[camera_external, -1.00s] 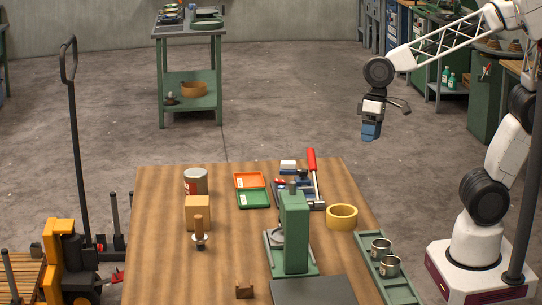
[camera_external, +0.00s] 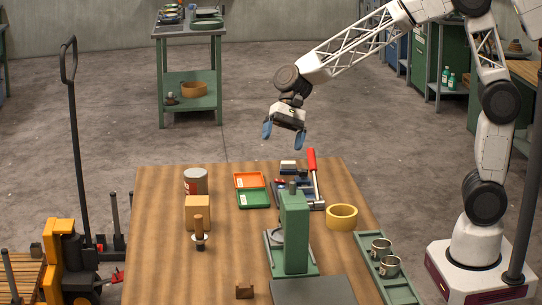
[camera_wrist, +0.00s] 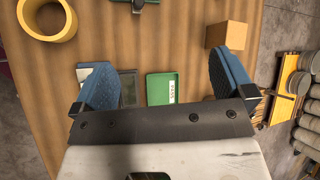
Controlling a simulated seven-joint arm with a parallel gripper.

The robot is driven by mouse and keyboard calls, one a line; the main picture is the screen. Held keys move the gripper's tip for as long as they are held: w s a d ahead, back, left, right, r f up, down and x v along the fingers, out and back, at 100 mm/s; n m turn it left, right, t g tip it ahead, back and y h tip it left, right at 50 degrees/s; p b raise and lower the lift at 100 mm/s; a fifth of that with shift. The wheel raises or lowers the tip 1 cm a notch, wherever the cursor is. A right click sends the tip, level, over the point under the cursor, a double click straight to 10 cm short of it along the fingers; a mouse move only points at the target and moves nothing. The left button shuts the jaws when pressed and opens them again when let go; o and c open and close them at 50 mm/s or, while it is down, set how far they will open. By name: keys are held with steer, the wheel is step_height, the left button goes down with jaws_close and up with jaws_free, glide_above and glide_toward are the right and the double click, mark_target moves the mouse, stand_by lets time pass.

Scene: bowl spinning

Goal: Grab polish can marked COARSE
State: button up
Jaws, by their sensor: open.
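A grey can with a red-brown band (camera_external: 195,181) stands upright at the back left of the wooden table, partly behind a tan block. Two metal cans, one (camera_external: 381,248) and another (camera_external: 390,266), stand in a green tray at the right edge of the table. No marking is readable on any can, so I cannot tell which says COARSE.
The tan block (camera_external: 198,213) and a wooden-handled tool (camera_external: 199,228) stand in front of the banded can. Orange (camera_external: 249,180) and green (camera_external: 254,198) trays lie right of it.

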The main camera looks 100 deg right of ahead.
steer(key=w+d+f+m+t+y, duration=0.2)
steer(key=w+d+f+m, duration=0.35)
steer(key=w+d, duration=0.5)
steer(key=m+t, duration=0.4)
steer(key=m, duration=0.2)
glide_toward(198, 171)
steer(key=x, duration=0.3)
steer(key=shift+w+f+y, duration=0.1)
steer(key=shift+w+y, duration=0.1)
steer(key=shift+y, duration=0.1)
steer(key=shift+x, duration=1.25)
steer(key=shift+x, duration=2.65)
steer(key=shift+f, duration=0.15)
